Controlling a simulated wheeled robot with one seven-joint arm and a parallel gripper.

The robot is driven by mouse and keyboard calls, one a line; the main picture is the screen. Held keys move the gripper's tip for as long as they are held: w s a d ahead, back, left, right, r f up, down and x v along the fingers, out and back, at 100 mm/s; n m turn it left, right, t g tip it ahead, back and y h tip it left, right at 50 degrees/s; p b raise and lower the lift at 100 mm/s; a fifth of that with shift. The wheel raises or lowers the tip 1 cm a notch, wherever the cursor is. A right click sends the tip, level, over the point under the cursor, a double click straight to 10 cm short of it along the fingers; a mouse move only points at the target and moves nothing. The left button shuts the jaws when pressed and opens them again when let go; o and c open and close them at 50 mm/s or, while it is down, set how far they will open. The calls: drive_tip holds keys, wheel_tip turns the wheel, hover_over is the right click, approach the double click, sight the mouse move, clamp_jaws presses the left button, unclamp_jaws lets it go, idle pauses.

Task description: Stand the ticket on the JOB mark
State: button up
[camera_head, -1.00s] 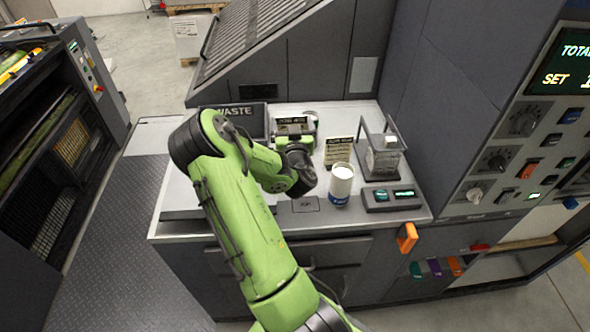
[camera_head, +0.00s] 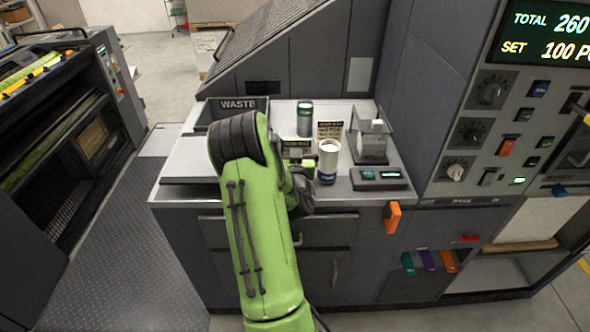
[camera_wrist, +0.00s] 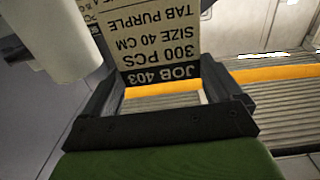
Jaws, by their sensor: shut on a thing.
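The ticket (camera_wrist: 155,40) is a cream card with a black JOB 403 band. It appears upside down in the wrist view, its band end between the fingers of my gripper (camera_wrist: 160,75), which is shut on it. The JOB mark is hidden behind my arm now. I cannot tell whether the ticket touches the counter.
The cup (camera_wrist: 55,35) is close to the ticket in the wrist view. The WASTE bin (camera_head: 238,104) is at back left.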

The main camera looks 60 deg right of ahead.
wheel_tip(320, 180, down, 4)
drive_tip(key=b, duration=0.3)
drive_tip(key=shift+r, duration=0.4)
drive_tip(key=shift+f, duration=0.25)
drive_tip(key=o, duration=1)
drive_tip(key=shift+r, duration=0.1)
drive_tip(key=shift+r, duration=0.1)
drive_tip(key=shift+w, duration=0.15)
